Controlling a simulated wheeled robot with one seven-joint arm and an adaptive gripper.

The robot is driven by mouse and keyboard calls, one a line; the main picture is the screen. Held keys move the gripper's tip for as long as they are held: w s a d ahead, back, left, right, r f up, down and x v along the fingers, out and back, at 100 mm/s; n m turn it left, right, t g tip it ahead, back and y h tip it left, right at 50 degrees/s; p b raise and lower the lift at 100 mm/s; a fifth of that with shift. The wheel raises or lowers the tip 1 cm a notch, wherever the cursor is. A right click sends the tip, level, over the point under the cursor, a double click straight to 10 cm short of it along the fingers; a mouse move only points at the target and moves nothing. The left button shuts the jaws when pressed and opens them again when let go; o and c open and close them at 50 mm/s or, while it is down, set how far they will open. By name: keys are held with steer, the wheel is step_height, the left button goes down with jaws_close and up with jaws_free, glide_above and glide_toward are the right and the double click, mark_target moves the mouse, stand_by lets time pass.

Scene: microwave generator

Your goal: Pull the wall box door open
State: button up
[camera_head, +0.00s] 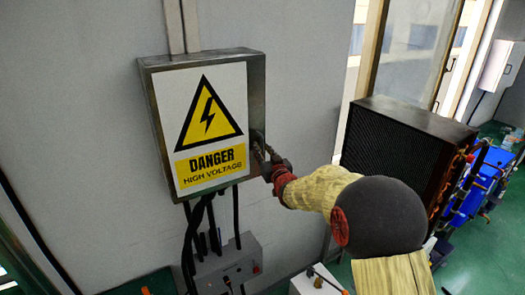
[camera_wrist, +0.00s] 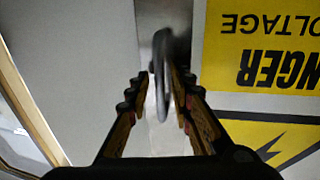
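The wall box (camera_head: 257,90) is a grey metal box on the wall. Its front door (camera_head: 220,80) bears a yellow and white "DANGER HIGH VOLTAGE" sign and looks shut. My gripper (camera_head: 262,152) is at the lower right side of the box. In the wrist view, a grey looped handle (camera_wrist: 161,60) stands between the two fingers of my gripper (camera_wrist: 163,88). The fingers are apart, with a gap on the handle's left; the right finger is close to it, and I cannot tell whether they touch. In the head view my gripper hides the handle.
Black cables (camera_head: 192,235) hang below the box to a smaller grey control box (camera_head: 228,268). A large black finned unit (camera_head: 405,150) stands to the right, close to my arm. The wall left of the box is bare.

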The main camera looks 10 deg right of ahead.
steer(key=shift+c, duration=1.1)
jaws_close()
